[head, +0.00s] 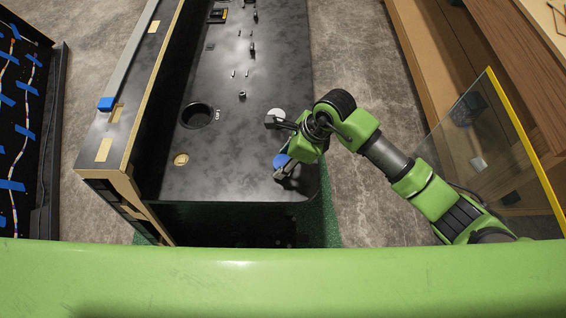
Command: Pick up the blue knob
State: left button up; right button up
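The blue knob (281,160) sits near the front right corner of the black console top (235,180), partly hidden by my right gripper. My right gripper (275,148) reaches in from the right, above that corner. Its two fingers are spread wide, one towards the white disc and one beside the blue knob. The knob shows between the fingers, nearer the lower one. I cannot tell whether that finger touches it. My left gripper is out of view.
A white disc (276,114) lies just behind the knob. The console has a round hole (197,116) and several small upright switches. A raised wooden-edged panel (133,95) borders it on the left. A yellow-edged glass pane (487,140) stands at the right.

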jog(key=c, duration=0.5)
